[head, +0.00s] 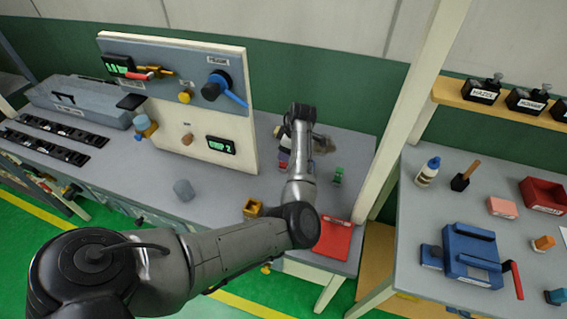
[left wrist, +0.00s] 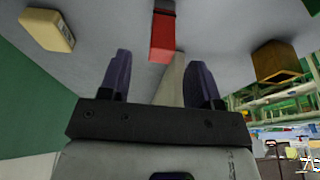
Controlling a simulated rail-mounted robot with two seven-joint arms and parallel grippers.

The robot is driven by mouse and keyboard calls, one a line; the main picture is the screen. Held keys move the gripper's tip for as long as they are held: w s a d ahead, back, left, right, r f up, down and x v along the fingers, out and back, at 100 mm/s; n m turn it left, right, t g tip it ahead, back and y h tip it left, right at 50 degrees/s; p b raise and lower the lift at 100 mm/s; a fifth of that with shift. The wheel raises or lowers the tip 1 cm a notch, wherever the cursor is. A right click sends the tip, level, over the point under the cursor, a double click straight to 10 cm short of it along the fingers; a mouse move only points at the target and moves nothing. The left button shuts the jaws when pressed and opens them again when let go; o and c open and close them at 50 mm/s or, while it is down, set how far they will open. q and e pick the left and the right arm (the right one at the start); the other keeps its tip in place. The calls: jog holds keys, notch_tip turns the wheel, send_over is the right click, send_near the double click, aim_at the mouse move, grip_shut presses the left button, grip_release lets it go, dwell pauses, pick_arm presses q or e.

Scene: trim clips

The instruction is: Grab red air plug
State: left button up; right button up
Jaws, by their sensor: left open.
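A red piece with a dark end (left wrist: 162,40) lies on the grey bench top in the left wrist view, ahead of and between my left fingertips and apart from them. I cannot tell for sure that it is the air plug. My left gripper (left wrist: 160,75) is open and empty. In the head view my left gripper (head: 284,158) is low over the bench, right of the panel, largely hidden by my arm. A red part (head: 138,76) also shows by a brass fitting on the panel. My right gripper is not in view.
The upright panel (head: 210,130) stands left of my gripper. A yellow-brown box (head: 252,207), a small green piece (head: 338,175) and a red tray (head: 334,240) are near my arm. A wooden post (head: 410,130) rises on the right. A cream block (left wrist: 48,30) shows in the left wrist view.

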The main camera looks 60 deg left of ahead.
aim_at(283, 163)
pick_arm(q)
jog(key=shift+x, duration=2)
jog(key=shift+s+r, duration=0.1)
jog(key=c, duration=1)
